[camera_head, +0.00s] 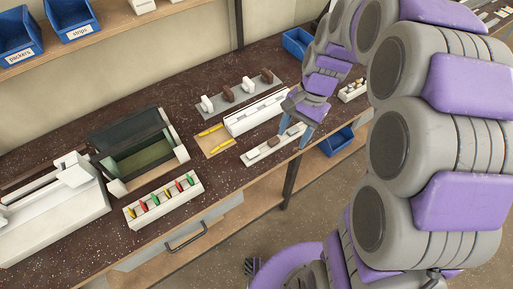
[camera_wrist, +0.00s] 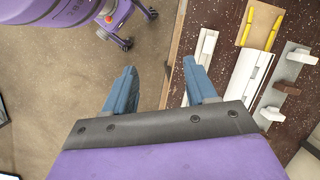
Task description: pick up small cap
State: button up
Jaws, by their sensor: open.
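My gripper (camera_head: 295,131) is open, its two blue fingers pointing down at the front edge of the bench. In the wrist view my gripper (camera_wrist: 158,68) has nothing between its fingers; floor and the bench edge show there. A narrow white tray (camera_head: 262,156) with a small brown piece (camera_head: 273,141) on it lies just left of the fingers. In the wrist view the white tray (camera_wrist: 205,45) is beside the right finger. I cannot tell which thing is the small cap. A small white block (camera_head: 345,97) with small dark-topped pieces stands right of the gripper.
A long white profile fixture (camera_head: 250,115) lies behind the tray. Behind it is a grey plate with white and brown upright clamps (camera_head: 248,85). A wooden board (camera_head: 215,141) holds yellow pieces. A white rack (camera_head: 161,203) of coloured pieces and an open box (camera_head: 143,158) are left.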

jog(key=w+a+f+m+p, duration=0.1)
jog(key=w+a+f+m, duration=0.1)
jog(key=w, duration=0.4)
jog(key=m, duration=0.2)
send_over(253, 151)
jog(key=shift+y, duration=0.4)
jog(key=f, duration=0.9)
jog(key=d+f, duration=0.1)
jog(key=f, duration=0.3)
jog(key=shift+w+f+b, duration=0.35)
jog(key=shift+f, duration=0.25)
jog(key=shift+d+f+b, duration=0.5)
jog(key=shift+d+f, duration=0.55)
jog(key=shift+d, duration=0.1)
jog(key=a+f, duration=0.3)
jog(key=shift+s+a+b, duration=0.1)
jog(key=shift+s+b, duration=0.1)
jog(key=shift+b, duration=0.2)
jog(key=shift+a, duration=0.3)
jog(key=shift+d+r, duration=0.15)
jog(key=shift+d, duration=1.1)
jog(key=c, duration=0.5)
jog(key=shift+c, duration=0.9)
jog(key=shift+a, duration=0.8)
grip_shut()
